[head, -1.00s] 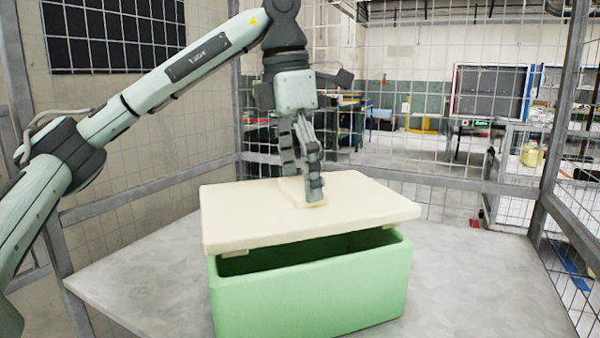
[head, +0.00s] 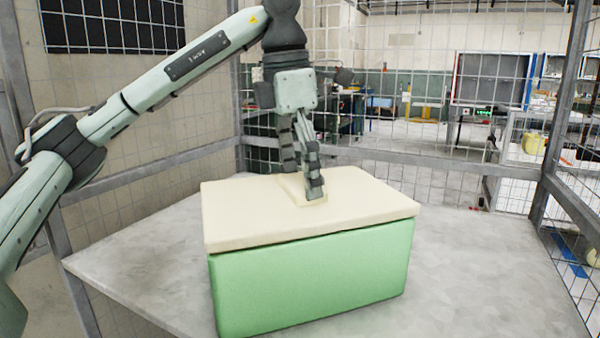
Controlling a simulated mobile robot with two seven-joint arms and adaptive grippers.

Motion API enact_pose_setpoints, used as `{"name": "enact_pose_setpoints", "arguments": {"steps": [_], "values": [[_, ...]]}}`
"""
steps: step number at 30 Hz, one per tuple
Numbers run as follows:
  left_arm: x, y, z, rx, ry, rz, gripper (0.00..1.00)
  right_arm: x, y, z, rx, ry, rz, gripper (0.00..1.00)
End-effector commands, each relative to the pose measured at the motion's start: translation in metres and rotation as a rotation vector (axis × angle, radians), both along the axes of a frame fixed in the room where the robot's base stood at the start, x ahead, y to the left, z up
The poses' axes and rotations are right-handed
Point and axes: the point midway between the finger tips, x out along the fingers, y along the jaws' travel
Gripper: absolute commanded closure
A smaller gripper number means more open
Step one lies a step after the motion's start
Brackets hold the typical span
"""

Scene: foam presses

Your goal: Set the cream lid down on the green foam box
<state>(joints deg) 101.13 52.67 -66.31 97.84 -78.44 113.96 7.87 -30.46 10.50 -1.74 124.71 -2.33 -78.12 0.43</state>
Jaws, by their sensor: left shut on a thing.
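The green foam box (head: 315,280) stands on the grey table. The cream lid (head: 250,215) lies level over the top of the box and covers its opening. Its front edge meets the box's front wall, with only a thin dark line between them. My left gripper (head: 303,193) points down from above and is shut on the raised handle block in the middle of the lid. The back of the box and the far edge of contact are hidden under the lid. My right gripper does not show.
The grey table top (head: 480,265) is bare to the right and left of the box. A wire mesh fence with metal rails (head: 440,165) closes in the table at the back and sides. Benches and equipment stand beyond it.

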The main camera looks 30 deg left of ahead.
Motion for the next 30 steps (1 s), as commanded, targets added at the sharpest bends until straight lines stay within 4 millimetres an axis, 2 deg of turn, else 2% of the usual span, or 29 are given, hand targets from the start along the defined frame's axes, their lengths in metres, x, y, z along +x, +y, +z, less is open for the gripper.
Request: {"name": "enact_pose_setpoints", "arguments": {"steps": [2, 3, 6, 15, 19, 30], "values": [[0.000, 0.000, 0.000, 0.000, 0.000, 0.000, 0.39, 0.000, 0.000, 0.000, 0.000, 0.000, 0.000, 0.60], [0.000, 0.000, 0.000, 0.000, 0.000, 0.000, 0.10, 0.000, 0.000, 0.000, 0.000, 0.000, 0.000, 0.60], [0.000, 0.000, 0.000, 0.000, 0.000, 0.000, 0.00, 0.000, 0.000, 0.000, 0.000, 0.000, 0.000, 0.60], [0.000, 0.000, 0.000, 0.000, 0.000, 0.000, 0.00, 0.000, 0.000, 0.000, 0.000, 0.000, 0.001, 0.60], [0.000, 0.001, 0.008, 0.000, -0.001, 0.000, 0.00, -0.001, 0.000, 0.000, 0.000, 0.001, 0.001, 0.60], [-0.006, 0.006, 0.072, 0.000, -0.006, 0.001, 0.00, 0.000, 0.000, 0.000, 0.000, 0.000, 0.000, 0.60]]}}
